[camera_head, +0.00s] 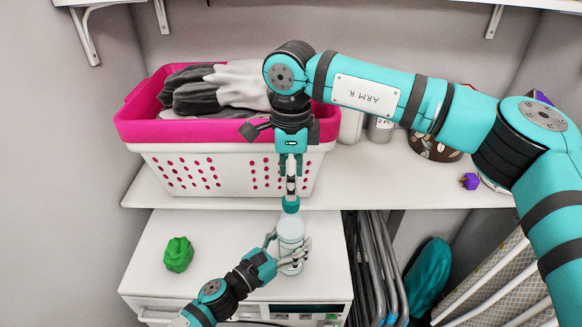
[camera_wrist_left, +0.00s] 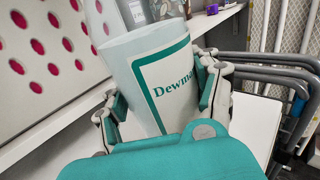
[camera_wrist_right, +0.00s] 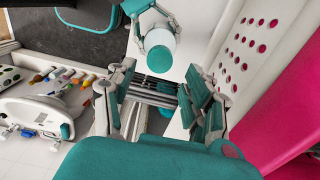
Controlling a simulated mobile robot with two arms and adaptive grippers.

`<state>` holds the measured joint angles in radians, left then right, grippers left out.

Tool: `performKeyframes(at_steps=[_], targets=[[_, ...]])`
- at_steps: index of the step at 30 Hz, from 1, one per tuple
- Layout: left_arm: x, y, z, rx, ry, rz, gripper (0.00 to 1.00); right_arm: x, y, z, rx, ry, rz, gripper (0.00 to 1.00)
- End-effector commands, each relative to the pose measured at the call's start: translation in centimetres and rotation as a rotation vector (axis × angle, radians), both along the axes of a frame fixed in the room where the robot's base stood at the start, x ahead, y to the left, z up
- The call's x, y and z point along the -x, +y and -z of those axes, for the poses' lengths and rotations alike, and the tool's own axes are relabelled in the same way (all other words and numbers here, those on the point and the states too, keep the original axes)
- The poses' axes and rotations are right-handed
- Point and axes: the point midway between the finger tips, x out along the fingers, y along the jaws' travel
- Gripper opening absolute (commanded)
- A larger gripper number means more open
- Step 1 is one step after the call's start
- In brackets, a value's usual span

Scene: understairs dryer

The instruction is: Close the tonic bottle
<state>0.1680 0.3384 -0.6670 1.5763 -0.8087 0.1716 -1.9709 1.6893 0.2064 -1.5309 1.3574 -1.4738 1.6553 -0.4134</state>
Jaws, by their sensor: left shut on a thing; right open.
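The tonic bottle (camera_head: 291,232), a pale cylinder, stands upright above the white machine top in the head view. Its green-framed label reading "Dewma..." shows in the left wrist view (camera_wrist_left: 163,75). My left gripper (camera_head: 288,250) is shut around its body from the left front. My right gripper (camera_head: 290,204) points down just above the bottle in the head view.
A pink and white laundry basket (camera_head: 225,165) with grey cloths stands on the shelf (camera_head: 375,185) behind. A green crumpled object (camera_head: 178,254) lies left on the machine top (camera_head: 150,275). Folded metal frames (camera_head: 372,265) stand to the right. Jars and a small purple item (camera_head: 469,181) sit on the shelf.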

Motion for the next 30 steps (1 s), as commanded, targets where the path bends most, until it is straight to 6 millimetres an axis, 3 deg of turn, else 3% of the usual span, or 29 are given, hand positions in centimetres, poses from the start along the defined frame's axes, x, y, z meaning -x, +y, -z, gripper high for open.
performKeyframes(at_steps=[9, 22, 30], targets=[[0.1, 0.0, 0.2, -0.002, 0.002, 0.000, 0.00, 0.0, 0.0, 4.6, 0.000, 0.002, 0.002, 0.53], [0.0, 0.0, 0.2, -0.002, 0.002, 0.000, 0.00, 0.0, 0.0, 5.6, 0.000, 0.000, 0.001, 0.53], [0.0, 0.0, 0.2, -0.002, 0.002, 0.000, 0.00, 0.0, 0.0, 5.5, 0.000, 0.000, 0.001, 0.18]])
